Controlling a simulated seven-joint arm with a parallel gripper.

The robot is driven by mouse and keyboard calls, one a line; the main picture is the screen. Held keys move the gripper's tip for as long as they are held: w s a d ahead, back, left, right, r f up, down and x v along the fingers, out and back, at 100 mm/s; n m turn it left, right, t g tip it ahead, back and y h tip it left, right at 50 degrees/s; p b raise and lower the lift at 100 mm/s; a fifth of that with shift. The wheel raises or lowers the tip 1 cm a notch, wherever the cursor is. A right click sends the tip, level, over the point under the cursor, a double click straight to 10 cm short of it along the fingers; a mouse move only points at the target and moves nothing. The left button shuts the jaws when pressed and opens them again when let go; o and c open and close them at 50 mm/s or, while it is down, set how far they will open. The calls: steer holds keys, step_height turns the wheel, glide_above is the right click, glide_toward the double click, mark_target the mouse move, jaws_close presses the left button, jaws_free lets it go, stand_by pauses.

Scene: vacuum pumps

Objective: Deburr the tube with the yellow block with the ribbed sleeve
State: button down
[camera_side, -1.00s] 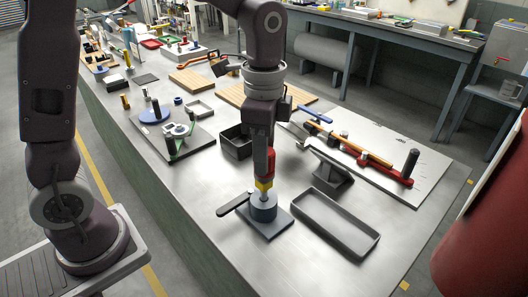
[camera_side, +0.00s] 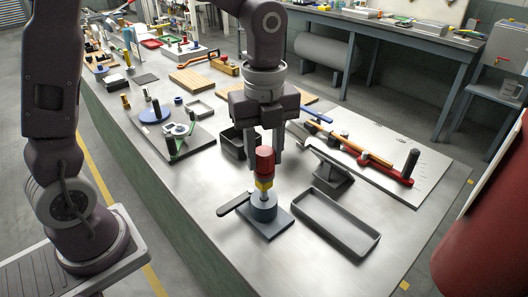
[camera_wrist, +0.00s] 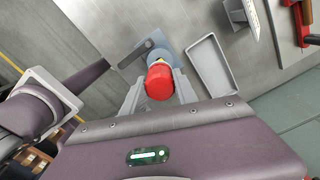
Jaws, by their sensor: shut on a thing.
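A red cylindrical sleeve (camera_side: 265,161) stands upright above a yellow block (camera_side: 264,185) on a thin pale tube; its ribs cannot be made out. The tube stands in a round grey clamp (camera_side: 263,207) with a dark lever, on a square base plate. My gripper (camera_side: 265,160) points down with its fingers on either side of the red sleeve and is shut on it. In the wrist view the red sleeve (camera_wrist: 160,82) sits between the fingers and hides most of the yellow block and tube. Whether the sleeve touches the tube's top edge cannot be told.
An empty grey tray (camera_side: 335,222) lies right of the clamp. A dark angled stand (camera_side: 330,167) and a board with a red clamp (camera_side: 396,176) are behind it. A black bin (camera_side: 232,143) stands behind left. The table's front edge is clear.

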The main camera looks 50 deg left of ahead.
steer(key=n, duration=1.1)
steer(key=m, duration=1.1)
steer(key=n, duration=1.1)
steer(key=m, duration=1.1)
steer(key=shift+r, duration=3)
